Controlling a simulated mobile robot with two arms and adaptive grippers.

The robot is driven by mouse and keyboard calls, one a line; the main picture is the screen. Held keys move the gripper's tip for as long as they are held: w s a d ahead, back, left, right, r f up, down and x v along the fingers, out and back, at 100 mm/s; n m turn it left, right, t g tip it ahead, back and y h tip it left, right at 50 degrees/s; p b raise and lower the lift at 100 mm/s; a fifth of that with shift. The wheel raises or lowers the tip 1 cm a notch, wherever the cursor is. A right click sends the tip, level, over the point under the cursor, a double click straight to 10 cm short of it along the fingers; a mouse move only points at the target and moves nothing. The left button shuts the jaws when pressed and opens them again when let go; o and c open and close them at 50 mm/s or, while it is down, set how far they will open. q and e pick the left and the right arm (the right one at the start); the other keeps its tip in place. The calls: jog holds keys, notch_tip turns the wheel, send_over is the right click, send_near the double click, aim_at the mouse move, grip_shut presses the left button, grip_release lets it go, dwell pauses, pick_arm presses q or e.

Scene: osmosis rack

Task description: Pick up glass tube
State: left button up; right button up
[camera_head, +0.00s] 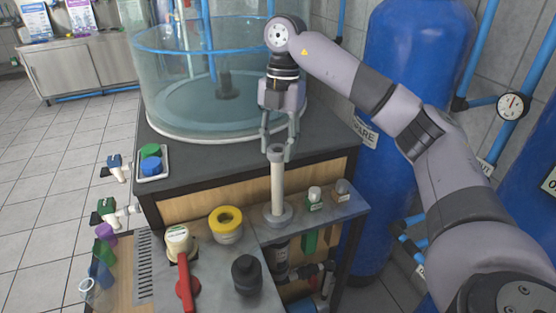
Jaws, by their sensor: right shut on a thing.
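A pale upright glass tube (277,185) stands on a round grey base (278,216) on the lower grey panel. My right gripper (277,150) comes down from above, with its fingers on either side of the tube's top end. It is shut on the tube, which is upright and still meets the base at its lower end. My left gripper is not in view.
A large clear tank (222,85) stands on the dark counter behind the tube. Near the tube are a yellow ring-topped part (227,222), a black knob (246,273), a red lever (186,285) and small capped valves (314,196). A tall blue cylinder (405,60) stands to the right.

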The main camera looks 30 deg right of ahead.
notch_tip(320, 180, up, 11)
jog(key=p, duration=0.2)
jog(key=shift+p, duration=0.3)
jog(key=shift+f, duration=0.1)
